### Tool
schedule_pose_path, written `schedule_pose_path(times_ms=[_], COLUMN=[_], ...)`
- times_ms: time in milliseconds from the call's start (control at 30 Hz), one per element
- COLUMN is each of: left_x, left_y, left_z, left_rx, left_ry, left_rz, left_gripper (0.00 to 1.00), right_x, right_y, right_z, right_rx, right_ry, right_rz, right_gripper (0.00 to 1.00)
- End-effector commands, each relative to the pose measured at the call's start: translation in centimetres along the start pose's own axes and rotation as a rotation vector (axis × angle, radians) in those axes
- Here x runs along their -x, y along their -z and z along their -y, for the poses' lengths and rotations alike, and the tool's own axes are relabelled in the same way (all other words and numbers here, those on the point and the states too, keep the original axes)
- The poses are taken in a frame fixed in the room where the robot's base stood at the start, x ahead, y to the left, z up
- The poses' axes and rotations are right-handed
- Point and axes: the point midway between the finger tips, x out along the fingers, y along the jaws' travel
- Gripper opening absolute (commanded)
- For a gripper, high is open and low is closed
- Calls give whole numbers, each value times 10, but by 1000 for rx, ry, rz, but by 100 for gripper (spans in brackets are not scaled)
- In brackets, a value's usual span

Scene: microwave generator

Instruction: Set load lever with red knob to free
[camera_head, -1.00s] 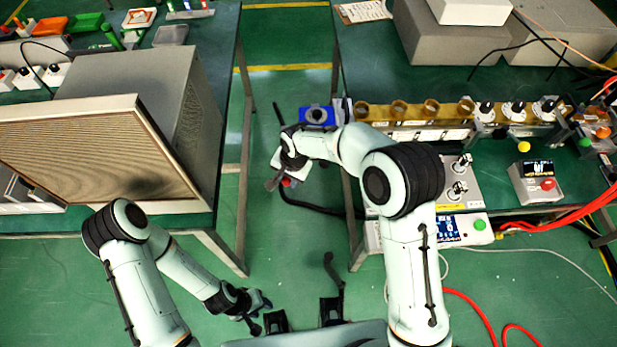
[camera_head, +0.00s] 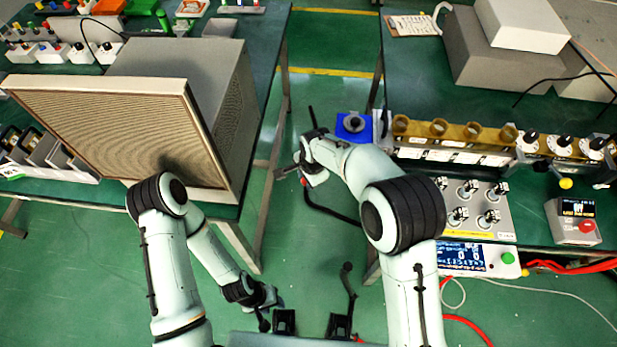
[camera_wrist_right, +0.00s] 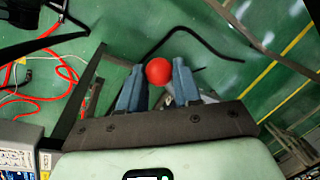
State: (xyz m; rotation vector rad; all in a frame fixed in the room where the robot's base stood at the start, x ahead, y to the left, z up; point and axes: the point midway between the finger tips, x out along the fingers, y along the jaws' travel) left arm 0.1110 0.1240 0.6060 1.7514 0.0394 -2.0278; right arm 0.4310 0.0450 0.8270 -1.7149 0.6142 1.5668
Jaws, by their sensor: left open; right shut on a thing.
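The red knob (camera_wrist_right: 158,71) shows as a round red ball between the two fingers of my right gripper (camera_wrist_right: 159,85), which is shut on it. In the head view my right gripper (camera_head: 303,172) is in the gap between the two tables, near the right table's left edge; the knob is not clear there. The lever's shaft cannot be made out for sure; a bent black rod or cable (camera_wrist_right: 205,40) shows beyond the knob in the right wrist view. My left gripper (camera_head: 264,308) is open and empty, low over the floor.
A blue box with a dark round top (camera_head: 353,127) stands at the right table's left edge. A panel with several switches (camera_head: 470,205) and a display unit (camera_head: 462,257) lie nearby. A large grey cabinet (camera_head: 110,115) fills the left table's front. Green floor lies between.

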Motion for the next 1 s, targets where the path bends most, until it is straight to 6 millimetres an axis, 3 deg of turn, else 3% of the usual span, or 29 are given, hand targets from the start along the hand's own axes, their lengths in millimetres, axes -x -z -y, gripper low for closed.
schedule_pose_path(times_ms=[167, 200, 233, 633, 767, 1000], left_x=[0, 0, 0, 0, 0, 1], left_y=[0, 0, 0, 0, 0, 0], left_z=[0, 0, 0, 0, 0, 0], left_rx=[0, 0, 0, 0, 0, 0], left_ry=[0, 0, 0, 0, 0, 0], left_rz=[0, 0, 0, 0, 0, -1], left_gripper=[43, 43, 43, 43, 43, 43], right_x=[2, 2, 2, 9, 30, 86], right_y=[0, 0, 0, 0, 0, 0], right_z=[3, 3, 3, 2, 2, 2], right_rx=[-3, -3, -3, -1, -1, -1], right_ry=[8, 9, 8, 6, 9, 10], right_rz=[-1, 0, 0, -1, -1, -1], right_gripper=[0, 36, 43, 43, 43, 43])
